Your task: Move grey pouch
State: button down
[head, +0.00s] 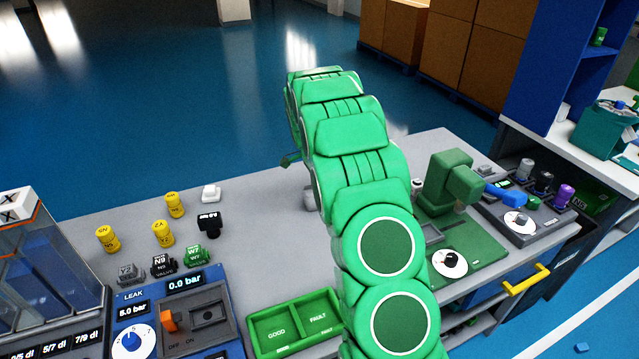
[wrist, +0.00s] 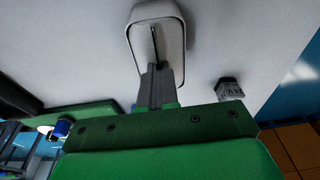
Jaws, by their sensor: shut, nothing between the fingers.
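A pale grey, rounded, pouch-like thing (wrist: 172,30) lies at the top of the wrist view, with a lighter rim and a dark line down its middle. I take it for the grey pouch. My gripper (wrist: 156,68) is shut and empty, its dark grey fingers pointing at the thing and overlapping its lower part in the picture. I cannot tell whether they touch it. In the head view my green arm hides my gripper. A small grey shape (head: 308,200) shows just left of the arm there; I cannot tell if it is the pouch.
A green GOOD/FAULT tray (head: 293,322) sits at the bench front. Yellow cylinders (head: 163,233), a black part (head: 209,224) and a white part (head: 211,192) stand left. A green fixture (head: 447,180) stands right of my arm. A small labelled grey part (wrist: 230,88) lies right of my fingers.

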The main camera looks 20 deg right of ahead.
jog(key=a, duration=0.6)
jog(key=a+f, duration=0.1)
jog(key=a, duration=0.6)
jog(key=s+a, duration=0.1)
jog(key=a, duration=0.5)
jog(key=shift+a+f, duration=0.25)
jog(key=shift+a, duration=0.1)
jog(key=shift+a+f+g, duration=0.1)
jog(key=shift+a+g, duration=0.2)
jog(key=shift+a, duration=0.3)
notch_tip(320, 180, up, 9)
jog(key=a, duration=0.1)
jog(key=s+d+r+n, duration=0.2)
jog(key=s+r+n, duration=0.2)
jog(key=s+r, duration=0.5)
jog(key=s+d+r+n, duration=0.3)
jog(key=s+r+n, duration=0.15)
jog(key=s, duration=0.85)
jog(key=s+a+n+g+y, duration=0.1)
jog(key=s+n, duration=0.8)
jog(key=s, duration=2)
jog(key=shift+a+f+y, duration=0.3)
jog(key=shift+a+y, duration=0.2)
jog(key=shift+a, duration=0.1)
